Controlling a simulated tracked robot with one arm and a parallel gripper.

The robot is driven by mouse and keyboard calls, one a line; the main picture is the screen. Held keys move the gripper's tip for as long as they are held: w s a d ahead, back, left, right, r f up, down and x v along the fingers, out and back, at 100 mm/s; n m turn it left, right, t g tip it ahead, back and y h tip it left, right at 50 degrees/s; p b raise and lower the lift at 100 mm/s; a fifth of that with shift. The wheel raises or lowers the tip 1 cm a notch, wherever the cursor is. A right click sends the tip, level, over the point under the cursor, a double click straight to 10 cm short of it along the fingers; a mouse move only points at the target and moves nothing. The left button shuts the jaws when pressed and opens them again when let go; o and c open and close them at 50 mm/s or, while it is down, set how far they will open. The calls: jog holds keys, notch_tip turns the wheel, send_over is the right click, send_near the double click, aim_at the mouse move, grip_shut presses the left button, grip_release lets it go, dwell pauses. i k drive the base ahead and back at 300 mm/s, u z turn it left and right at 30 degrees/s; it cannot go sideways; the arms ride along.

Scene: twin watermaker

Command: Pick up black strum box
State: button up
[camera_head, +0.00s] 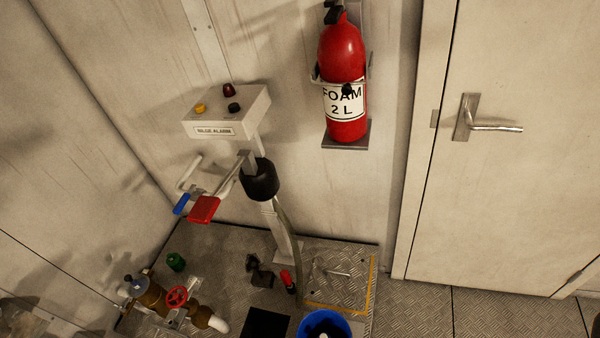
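A short black cylinder (260,181) is at the post below the bilge alarm box, with a grey hose (283,230) running down from it to the floor. It may be the strum box, but I cannot tell for sure. Small dark objects (259,272) lie on the floor plate below it, too small to name. A flat black square (265,325) is at the bottom edge, partly cut off. My gripper is not in view.
The bilge alarm box (228,112), blue lever (182,204) and red lever (204,209) stand near the cylinder. A fire extinguisher (343,80) hangs on the wall. A blue bucket (342,323), brass valve (150,292) and floor hatch (340,285) are below. A door (500,200) is at right.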

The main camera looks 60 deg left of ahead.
aim_at(260, 279)
jog(key=z, duration=1.05)
jog(key=k, duration=1.5)
jog(key=u, duration=1.6)
jog(key=i, duration=1)
